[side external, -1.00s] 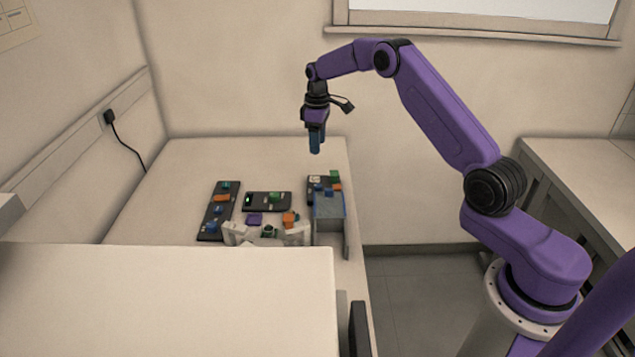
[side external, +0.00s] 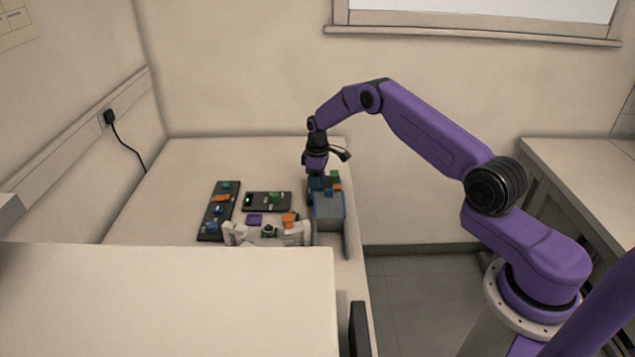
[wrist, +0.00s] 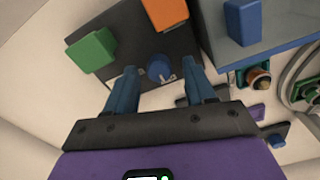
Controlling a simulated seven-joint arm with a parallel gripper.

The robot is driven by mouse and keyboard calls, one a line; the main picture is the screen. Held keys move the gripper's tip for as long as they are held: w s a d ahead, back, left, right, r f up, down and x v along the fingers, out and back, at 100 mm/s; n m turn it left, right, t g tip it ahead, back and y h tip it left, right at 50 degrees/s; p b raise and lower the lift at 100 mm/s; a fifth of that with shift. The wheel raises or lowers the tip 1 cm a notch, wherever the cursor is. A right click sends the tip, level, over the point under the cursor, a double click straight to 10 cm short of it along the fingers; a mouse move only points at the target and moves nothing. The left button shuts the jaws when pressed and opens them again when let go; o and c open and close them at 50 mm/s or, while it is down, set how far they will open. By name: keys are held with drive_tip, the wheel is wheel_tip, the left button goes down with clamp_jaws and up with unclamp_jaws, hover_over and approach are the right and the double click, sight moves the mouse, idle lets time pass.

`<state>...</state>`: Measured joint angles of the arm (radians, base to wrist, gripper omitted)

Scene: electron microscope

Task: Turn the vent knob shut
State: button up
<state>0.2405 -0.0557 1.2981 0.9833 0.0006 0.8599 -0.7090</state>
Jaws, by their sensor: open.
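My gripper (side external: 317,182) points down over the dark panel at the right of the bench in the side view. In the wrist view its two blue fingers (wrist: 162,76) are apart. A blue knob (wrist: 160,66) with a pale mark beside it lies between the fingertips, with a gap on both sides. No readable label shows, so I cannot tell for sure that it is the vent knob. The knob's panel (wrist: 135,45) also carries a green block (wrist: 92,50) and an orange block (wrist: 165,12). In the side view the gripper hides the knob.
A grey box (side external: 329,207) with a blue block on it (wrist: 242,20) stands close by the panel. Further left are a dark panel with a green knob (side external: 274,197) and a long dark strip (side external: 218,211). Bench behind the panels is clear.

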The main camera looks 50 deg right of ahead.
clamp_jaws()
drive_tip(key=shift+m, duration=0.3)
drive_tip(key=m, duration=0.3)
drive_tip(key=shift+m, duration=0.4)
drive_tip(key=m, duration=0.4)
drive_tip(key=shift+d, duration=0.1)
drive_tip(key=m, duration=0.5)
drive_tip(key=shift+f, duration=0.1)
drive_tip(key=m, duration=0.4)
drive_tip(key=shift+m, duration=0.3)
